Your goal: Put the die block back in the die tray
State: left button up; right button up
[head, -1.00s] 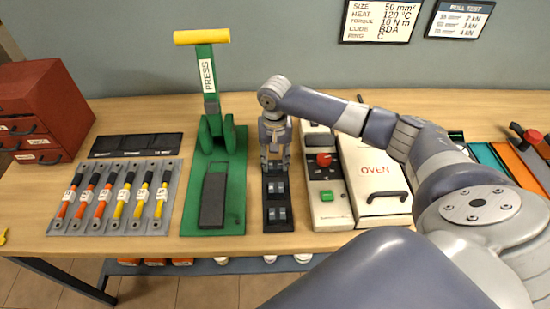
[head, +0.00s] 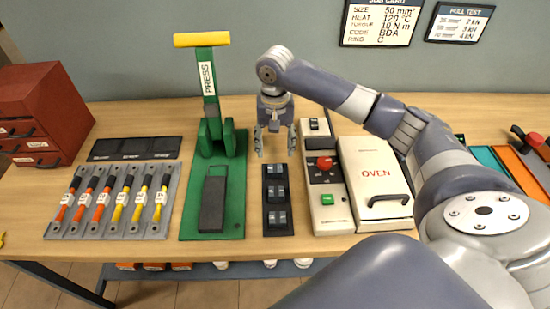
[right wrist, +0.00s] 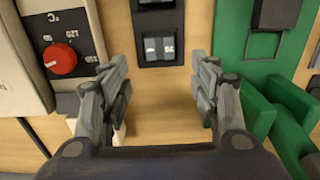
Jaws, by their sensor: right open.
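The black die tray (head: 277,206) lies on the bench between the green press and the control box. Three grey die blocks sit in a row in it. The far die block (head: 275,170) is in the far slot and looks seated. My right gripper (head: 275,143) is open and empty, above and just behind the far end of the tray. Its fingers (right wrist: 160,78) are apart with bare bench between them. My left gripper is not in view.
The green press (head: 228,200) stands left of the tray, its column close to my gripper. The control box with a red knob (head: 325,163) and the white oven (head: 375,175) are to the right. A rack of tools (head: 112,228) lies further left.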

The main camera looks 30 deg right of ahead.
notch_tip(320, 180, up, 4)
jog(key=shift+r, duration=0.2)
dwell(0.5)
